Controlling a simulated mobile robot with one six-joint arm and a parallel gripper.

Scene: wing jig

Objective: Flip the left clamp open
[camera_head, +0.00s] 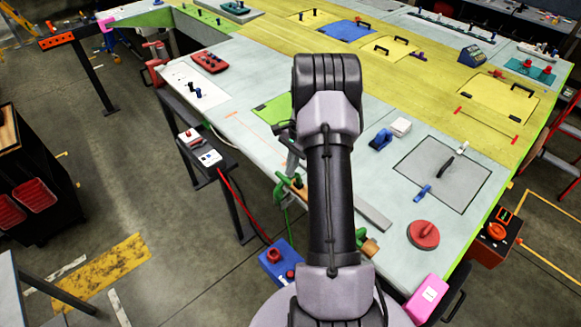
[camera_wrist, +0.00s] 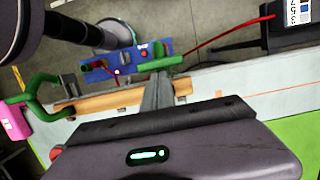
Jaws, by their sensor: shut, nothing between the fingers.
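The left clamp (camera_head: 282,191) is at the table's near edge, just left of my arm in the head view, partly hidden by it. In the wrist view its green handle (camera_wrist: 157,64) lies across the picture, above a wooden bar. My gripper (camera_wrist: 158,82) is shut and empty, its grey fingers ending close to this handle; I cannot tell whether they touch it. In the head view my gripper (camera_head: 293,158) is mostly hidden behind my arm. A second clamp with a curved green handle (camera_wrist: 42,88) is at the left of the wrist view.
A blue box (camera_head: 281,262) with a red button stands below the table edge, with a red cable. A pink box (camera_head: 427,297) is at the near right. A white-and-blue item pair (camera_head: 381,138) and a red disc (camera_head: 423,235) lie on the table.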

